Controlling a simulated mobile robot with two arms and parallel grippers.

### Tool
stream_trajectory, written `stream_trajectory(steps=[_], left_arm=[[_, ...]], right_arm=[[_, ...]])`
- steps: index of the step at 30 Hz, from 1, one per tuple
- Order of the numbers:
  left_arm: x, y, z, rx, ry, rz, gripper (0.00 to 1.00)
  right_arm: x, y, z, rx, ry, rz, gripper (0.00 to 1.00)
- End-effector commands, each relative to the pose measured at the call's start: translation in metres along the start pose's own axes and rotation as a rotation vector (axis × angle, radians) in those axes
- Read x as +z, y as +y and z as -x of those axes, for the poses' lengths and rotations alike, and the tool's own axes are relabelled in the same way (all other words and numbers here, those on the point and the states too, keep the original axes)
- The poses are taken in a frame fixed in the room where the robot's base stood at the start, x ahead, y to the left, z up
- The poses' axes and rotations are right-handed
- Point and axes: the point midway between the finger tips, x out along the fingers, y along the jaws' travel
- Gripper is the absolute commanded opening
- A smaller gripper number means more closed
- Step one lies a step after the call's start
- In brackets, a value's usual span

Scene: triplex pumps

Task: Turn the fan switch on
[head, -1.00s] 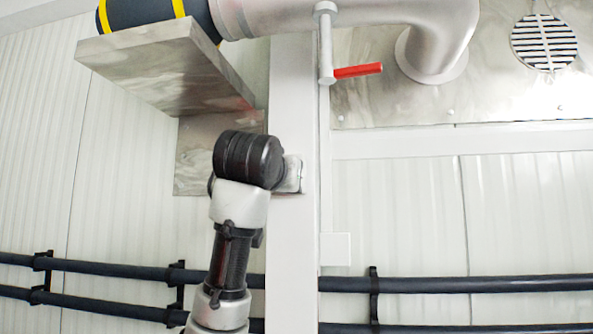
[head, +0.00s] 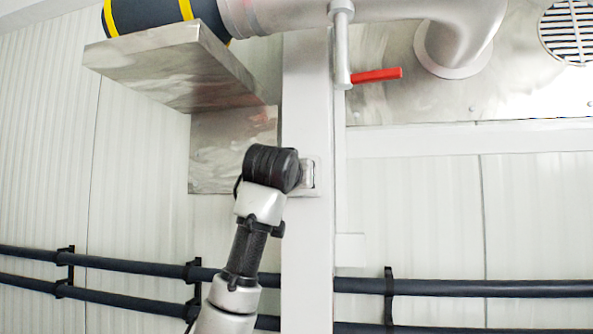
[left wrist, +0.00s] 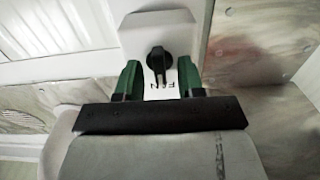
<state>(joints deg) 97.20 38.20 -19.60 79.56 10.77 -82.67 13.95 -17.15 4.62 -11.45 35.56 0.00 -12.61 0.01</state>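The fan switch is a black rotary knob (left wrist: 157,62) on a pale switch box (left wrist: 160,30) in the left wrist view. Its pointer faces the partly covered FAN lettering below it. My left gripper (left wrist: 159,76) has its green fingers apart, one on each side of the lettering and just below the knob, with nothing between them gripped. I cannot tell whether the fingers touch the box. In the head view the switch box (head: 316,175) on the white post is mostly hidden by my left wrist, and the fingertips are not clear. My right gripper is in neither view.
In the head view a metal shelf (head: 165,68) juts out above my left arm. A red-handled valve (head: 376,75) hangs from the pipe at the upper right. Dark horizontal pipes (head: 130,265) run along the wall low down.

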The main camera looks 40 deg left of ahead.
Motion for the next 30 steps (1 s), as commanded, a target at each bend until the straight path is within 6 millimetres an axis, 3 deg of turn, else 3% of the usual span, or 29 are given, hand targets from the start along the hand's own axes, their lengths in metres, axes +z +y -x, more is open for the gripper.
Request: stream_trajectory(steps=[7,15,30], left_arm=[[0.0007,0.0001,-0.001,0.0,0.0,0.0,0.38],[0.0004,0.0001,-0.0007,0.0,0.001,0.0,0.0],[0.0001,0.0001,-0.0006,0.0,0.001,-0.1,0.0]], right_arm=[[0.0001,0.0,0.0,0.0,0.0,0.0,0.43],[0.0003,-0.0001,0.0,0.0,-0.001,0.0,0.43],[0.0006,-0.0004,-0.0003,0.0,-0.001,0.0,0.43]])
